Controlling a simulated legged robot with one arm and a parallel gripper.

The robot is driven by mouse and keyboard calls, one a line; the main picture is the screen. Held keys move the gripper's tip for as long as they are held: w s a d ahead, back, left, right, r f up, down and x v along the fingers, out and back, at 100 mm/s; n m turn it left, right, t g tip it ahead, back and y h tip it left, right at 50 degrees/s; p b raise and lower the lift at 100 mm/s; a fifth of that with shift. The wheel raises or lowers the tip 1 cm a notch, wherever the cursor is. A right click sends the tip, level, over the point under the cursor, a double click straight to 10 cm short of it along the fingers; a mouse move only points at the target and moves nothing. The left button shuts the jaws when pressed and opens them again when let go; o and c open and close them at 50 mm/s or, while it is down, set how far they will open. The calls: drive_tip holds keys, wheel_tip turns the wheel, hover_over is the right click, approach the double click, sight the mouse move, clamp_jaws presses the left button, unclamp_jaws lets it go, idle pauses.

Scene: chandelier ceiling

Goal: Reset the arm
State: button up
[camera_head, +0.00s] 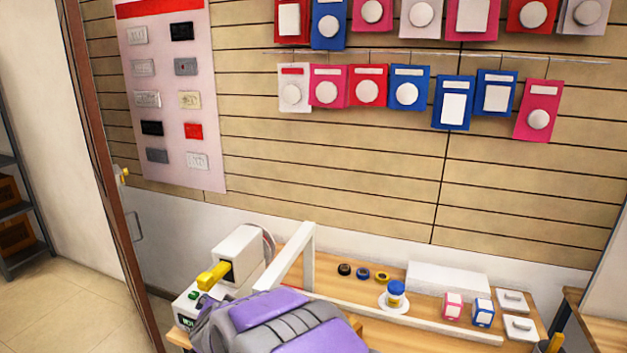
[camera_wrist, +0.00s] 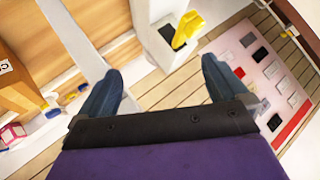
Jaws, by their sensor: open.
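My arm, purple and grey, fills the bottom middle of the head view in front of the wooden workbench (camera_head: 415,290). In the wrist view my gripper (camera_wrist: 160,78) is open, with its two dark blue-grey fingers spread wide. Nothing is between the fingers. Beyond them the wrist view shows a white machine (camera_wrist: 160,38) with a yellow lever (camera_wrist: 187,30). The same machine (camera_head: 238,245) stands just behind my arm in the head view. I cannot make out the fingers in the head view.
A white bar frame (camera_head: 307,250) rises from the bench near my arm. A blue-lidded jar (camera_head: 396,292), small pink and blue boxes (camera_head: 453,306) and a white block (camera_head: 462,280) sit to the right. A slatted wall (camera_head: 330,160) with hanging packets stands behind. A brown door edge (camera_head: 105,170) is left.

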drive_tip(key=s+d+r+n+g+y, duration=0.2)
drive_tip(key=s+d+r+n+g, duration=0.3)
drive_tip(key=s+d, duration=0.85)
drive_tip(key=s+d+g+h, duration=0.2)
drive_tip(key=s+d+g, duration=0.1)
drive_tip(key=s+d, duration=0.8)
drive_tip(key=s+d+m+g+h, duration=0.1)
drive_tip(key=s+d+g+h, duration=0.2)
drive_tip(key=s+d, duration=0.9)
drive_tip(key=s+g, duration=0.1)
drive_tip(key=s, duration=0.6)
drive_tip(key=shift+f, duration=0.4)
